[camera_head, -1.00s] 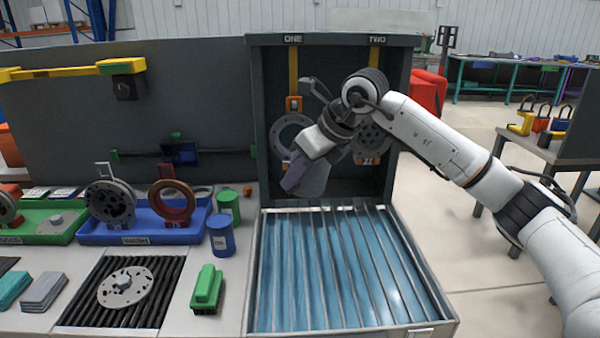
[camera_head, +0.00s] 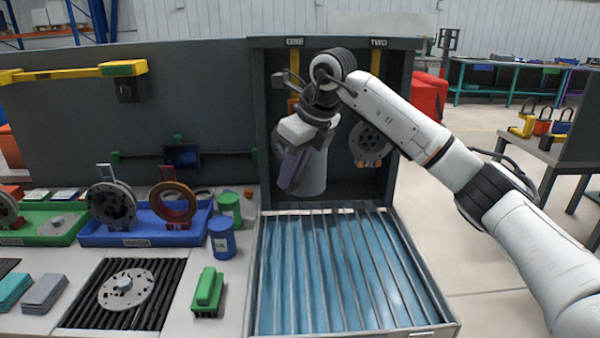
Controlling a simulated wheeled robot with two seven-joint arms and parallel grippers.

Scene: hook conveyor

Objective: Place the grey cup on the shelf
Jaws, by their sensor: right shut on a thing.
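The grey cup (camera_head: 314,174) is held at the front of the dark open cabinet on the workbench, above the rear end of the slatted blue surface. My right gripper (camera_head: 294,166) is shut on the cup and covers its left side. The cup looks roughly upright. I cannot tell whether its base touches anything. No surface is labelled as the shelf; the cabinet (camera_head: 408,60) has hooks marked ONE and TWO. My left gripper is not in view.
The slatted blue surface (camera_head: 335,275) is empty. A metal disc (camera_head: 370,143) hangs under TWO; another under ONE is mostly hidden. To the left stand a blue can (camera_head: 221,237), a green can (camera_head: 229,206), a green brush (camera_head: 207,291) and a blue tray (camera_head: 118,238) with rings.

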